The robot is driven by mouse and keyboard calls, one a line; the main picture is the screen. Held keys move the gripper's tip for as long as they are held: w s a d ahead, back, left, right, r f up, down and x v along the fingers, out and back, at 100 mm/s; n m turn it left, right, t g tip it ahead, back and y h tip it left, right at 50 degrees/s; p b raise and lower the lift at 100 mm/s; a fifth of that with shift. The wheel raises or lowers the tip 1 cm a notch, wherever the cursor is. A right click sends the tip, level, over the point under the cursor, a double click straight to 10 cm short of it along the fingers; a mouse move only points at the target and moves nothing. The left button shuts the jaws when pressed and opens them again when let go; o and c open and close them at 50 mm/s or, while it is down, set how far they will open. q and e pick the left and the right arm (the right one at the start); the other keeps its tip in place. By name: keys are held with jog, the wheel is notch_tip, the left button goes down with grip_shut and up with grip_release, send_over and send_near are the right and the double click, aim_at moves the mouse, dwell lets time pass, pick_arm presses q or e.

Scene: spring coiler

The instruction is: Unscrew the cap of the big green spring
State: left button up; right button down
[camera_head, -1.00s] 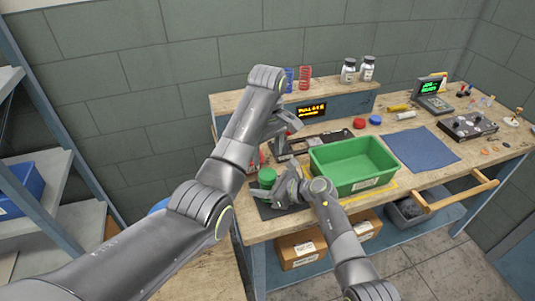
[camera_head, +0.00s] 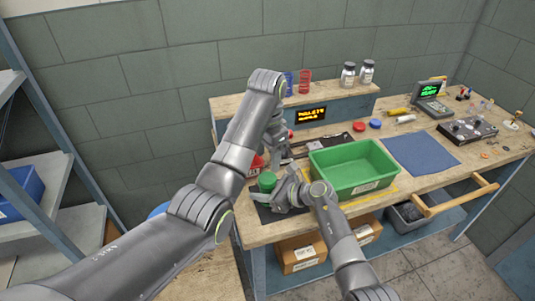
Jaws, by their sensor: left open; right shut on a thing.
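The green spring (camera_head: 266,182) stands as a round green piece on the dark mat at the left front of the bench. I cannot tell its cap apart from its body at this size. My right gripper (camera_head: 280,194) is shut on it from the right, low down, and hides part of it. My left gripper (camera_head: 277,140) is open and empty, behind and above the green spring, apart from it. My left forearm hides part of the bench's left end.
A green bin (camera_head: 355,167) stands right beside my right gripper. A red item (camera_head: 257,164) lies behind the green spring. Red and blue caps (camera_head: 375,124), a blue mat (camera_head: 420,151) and a control box (camera_head: 467,130) are farther right. A raised shelf (camera_head: 330,92) runs behind.

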aim_at(267, 178)
pick_arm(q)
jog(key=m, duration=1.2)
jog(key=shift+m, duration=0.3)
jog(key=m, duration=0.3)
jog(key=shift+m, duration=0.3)
jog(key=shift+f, duration=4)
jog(key=c, duration=0.8)
jog(key=n, duration=0.6)
